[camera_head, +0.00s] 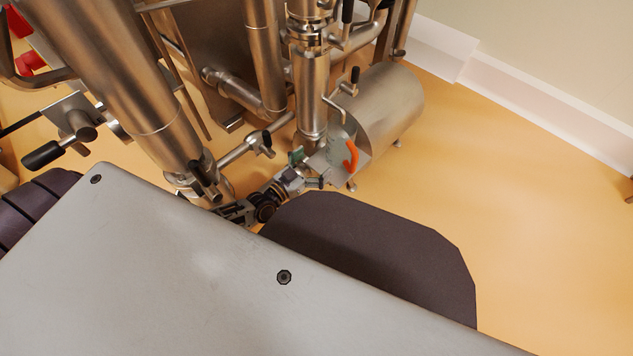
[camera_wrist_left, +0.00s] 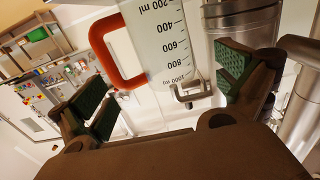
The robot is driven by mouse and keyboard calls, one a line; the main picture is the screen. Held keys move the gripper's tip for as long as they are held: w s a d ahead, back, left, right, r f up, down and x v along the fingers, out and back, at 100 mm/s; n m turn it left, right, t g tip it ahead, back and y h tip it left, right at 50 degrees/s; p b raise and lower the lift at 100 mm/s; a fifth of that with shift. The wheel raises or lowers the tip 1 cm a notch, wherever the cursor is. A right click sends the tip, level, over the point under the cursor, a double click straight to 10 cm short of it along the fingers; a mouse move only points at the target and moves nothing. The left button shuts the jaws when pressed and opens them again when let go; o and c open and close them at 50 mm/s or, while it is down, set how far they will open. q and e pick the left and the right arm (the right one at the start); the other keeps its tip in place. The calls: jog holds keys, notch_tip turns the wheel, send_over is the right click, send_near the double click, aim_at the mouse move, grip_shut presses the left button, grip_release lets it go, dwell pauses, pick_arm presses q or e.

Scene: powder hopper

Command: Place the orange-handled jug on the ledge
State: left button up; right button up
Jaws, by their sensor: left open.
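The orange-handled jug is clear with dark volume marks; its orange handle (camera_head: 351,156) shows by the front of the horizontal steel cylinder. In the left wrist view the jug's marked wall (camera_wrist_left: 172,45) fills the upper middle, its handle on the left. The jug seems to rest on a small flat metal ledge (camera_head: 352,174), but its base is not clear. My left gripper (camera_head: 308,170) is just in front of the jug. Its green-padded fingers are apart in the left wrist view (camera_wrist_left: 165,88), with nothing clearly gripped. My right gripper is not in view.
The horizontal steel cylinder (camera_head: 385,103) stands behind the jug. Vertical steel pipes (camera_head: 311,90) and valve handles crowd the area left of it. The orange floor (camera_head: 500,190) to the right is clear. A shelf (camera_wrist_left: 40,50) shows in the left wrist view.

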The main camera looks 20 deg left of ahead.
pick_arm(q)
jog(key=s+d+f+g, duration=0.4)
jog(key=s+d+g, duration=0.3)
jog(key=d, duration=0.4)
jog(key=s+a+f+n+g+y, duration=0.1)
jog(key=s+f+n+g+y, duration=0.1)
jog(key=s, duration=0.8)
jog(key=shift+s+f+g, duration=0.35)
jog(key=shift+f+g, duration=0.2)
jog(key=shift+g, duration=0.25)
